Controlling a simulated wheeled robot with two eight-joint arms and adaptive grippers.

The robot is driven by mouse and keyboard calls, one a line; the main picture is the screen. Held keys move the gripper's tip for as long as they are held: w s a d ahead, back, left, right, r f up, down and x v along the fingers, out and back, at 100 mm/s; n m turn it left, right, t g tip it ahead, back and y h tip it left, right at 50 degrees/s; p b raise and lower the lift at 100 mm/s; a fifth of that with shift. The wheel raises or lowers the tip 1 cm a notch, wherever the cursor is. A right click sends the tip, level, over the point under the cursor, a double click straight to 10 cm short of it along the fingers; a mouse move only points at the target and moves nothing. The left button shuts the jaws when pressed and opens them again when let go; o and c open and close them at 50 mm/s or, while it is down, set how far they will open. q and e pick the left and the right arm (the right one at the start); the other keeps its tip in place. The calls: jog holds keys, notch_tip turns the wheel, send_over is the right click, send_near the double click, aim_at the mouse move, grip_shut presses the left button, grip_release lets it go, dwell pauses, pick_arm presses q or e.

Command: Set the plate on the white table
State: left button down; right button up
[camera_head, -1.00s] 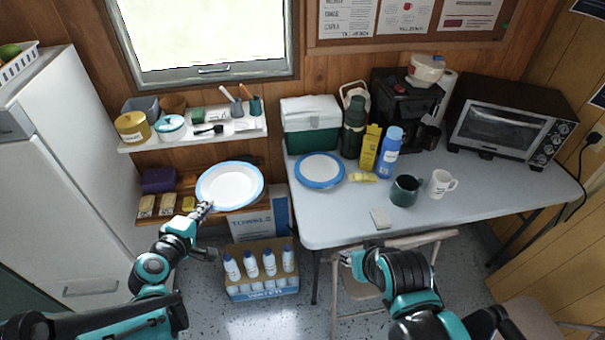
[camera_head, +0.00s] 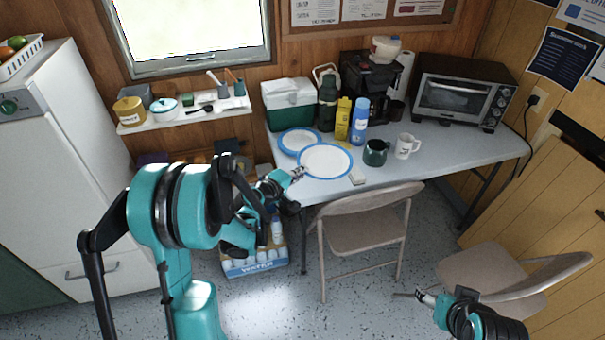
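A white plate with a blue rim (camera_head: 325,160) is over the front left part of the white table (camera_head: 440,155). My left gripper (camera_head: 299,173) is shut on its near left edge. I cannot tell whether this plate touches the table or hangs just above it. It overlaps in view a second blue-rimmed plate (camera_head: 298,138), which lies on the table behind it. My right gripper (camera_head: 426,297) is low at the right, over the floor by a chair, away from the plates. Its fingers are too small to read.
A green mug (camera_head: 375,153), a white mug (camera_head: 406,146) and a small pale block (camera_head: 357,176) are right of the held plate. Bottles, a green cooler (camera_head: 288,103) and a toaster oven (camera_head: 458,97) stand behind. A folding chair (camera_head: 362,222) is at the table's front.

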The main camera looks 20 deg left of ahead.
pick_arm(q)
send_over(294, 189)
notch_tip(294, 189, down, 8)
jog(key=r, duration=0.1)
jog(key=shift+w+f+y, duration=0.1)
jog(key=shift+f+y, duration=0.2)
jog(key=shift+f, duration=0.45)
jog(key=shift+f+b, duration=1.95)
jog(key=shift+f, duration=1.4)
jog(key=shift+f, duration=0.55)
jog(key=shift+s+d+f, duration=0.15)
jog(key=shift+s+f, duration=0.05)
jog(key=shift+f, duration=0.2)
jog(key=c, duration=1.6)
grip_release()
